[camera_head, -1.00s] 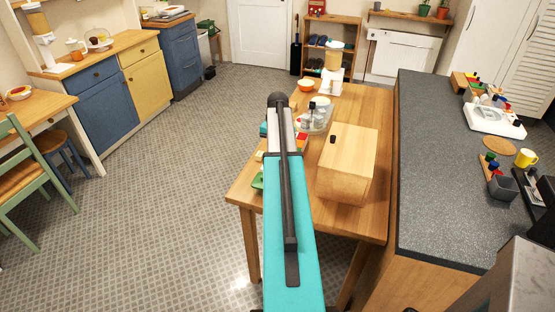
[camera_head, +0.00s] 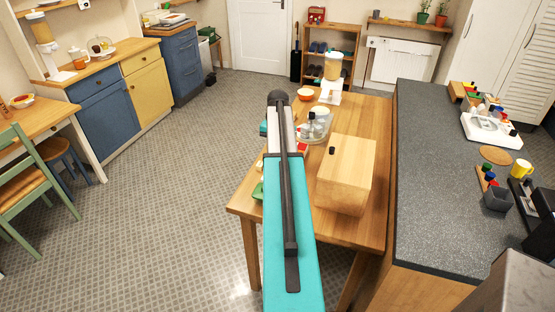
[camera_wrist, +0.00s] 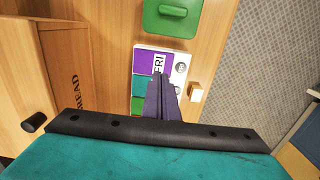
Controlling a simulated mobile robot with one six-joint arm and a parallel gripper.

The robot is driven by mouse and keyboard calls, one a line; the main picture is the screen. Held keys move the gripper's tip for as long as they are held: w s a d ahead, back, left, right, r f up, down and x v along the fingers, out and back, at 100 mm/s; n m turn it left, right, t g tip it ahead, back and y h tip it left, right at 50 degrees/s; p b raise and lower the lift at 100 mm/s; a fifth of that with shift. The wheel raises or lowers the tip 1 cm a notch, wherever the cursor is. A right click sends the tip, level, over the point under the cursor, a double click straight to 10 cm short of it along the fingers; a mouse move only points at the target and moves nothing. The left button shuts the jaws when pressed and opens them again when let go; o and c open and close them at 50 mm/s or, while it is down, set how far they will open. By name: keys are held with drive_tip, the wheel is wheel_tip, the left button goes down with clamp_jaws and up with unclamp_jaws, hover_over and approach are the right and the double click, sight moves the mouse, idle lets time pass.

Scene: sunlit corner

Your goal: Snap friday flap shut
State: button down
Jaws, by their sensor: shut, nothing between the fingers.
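The pill organizer (camera_wrist: 139,104) lies on the wooden table in the wrist view, with purple, teal, green and red parts in a column. Its top part is purple, and beside it is a white panel lettered FRI (camera_wrist: 159,63). I cannot tell whether this Friday flap is fully down. My gripper (camera_wrist: 158,77) is shut and empty, its dark fingertips at the lower edge of the FRI lettering. Whether they touch the flap is unclear. The fingers hide part of the organizer. In the head view my arm hides the gripper and most of the organizer.
A wooden bread box (camera_head: 345,172) stands right of my arm on the table (camera_head: 372,118). In the wrist view it is at left. A green lidded item (camera_wrist: 172,18) lies beyond the organizer, and a small wooden block (camera_wrist: 197,90) lies to its right.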

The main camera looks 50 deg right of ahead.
drive_tip(key=shift+r+p, duration=0.3)
drive_tip(key=shift+r, duration=0.5)
drive_tip(key=shift+w, duration=0.1)
drive_tip(key=w+a+f+n, duration=0.2)
drive_tip(key=w+a+f, duration=0.15)
drive_tip(key=a, duration=0.55)
drive_tip(key=w+a+f+n, duration=0.3)
drive_tip(key=a+f, duration=0.1)
drive_tip(key=a, duration=0.6)
drive_tip(key=w+a+f+n, duration=0.2)
drive_tip(key=w+a+f, duration=0.2)
drive_tip(key=a, duration=0.5)
drive_tip(key=s+a+f+n, duration=0.2)
drive_tip(key=a+f, duration=0.1)
drive_tip(key=a, duration=0.7)
drive_tip(key=s+a+f+n, duration=0.2)
drive_tip(key=a+f+n, duration=0.1)
drive_tip(key=a, duration=0.6)
drive_tip(key=s+a+f+n, duration=0.2)
drive_tip(key=a+f, duration=0.1)
drive_tip(key=a, duration=0.7)
drive_tip(key=s+f+g+b, duration=0.5)
drive_tip(key=s+f+b, duration=0.1)
drive_tip(key=s+f, duration=1.8)
drive_tip(key=shift+s+d+n+g, duration=0.3)
drive_tip(key=shift+s+d+g, duration=0.1)
drive_tip(key=shift+s, duration=0.25)
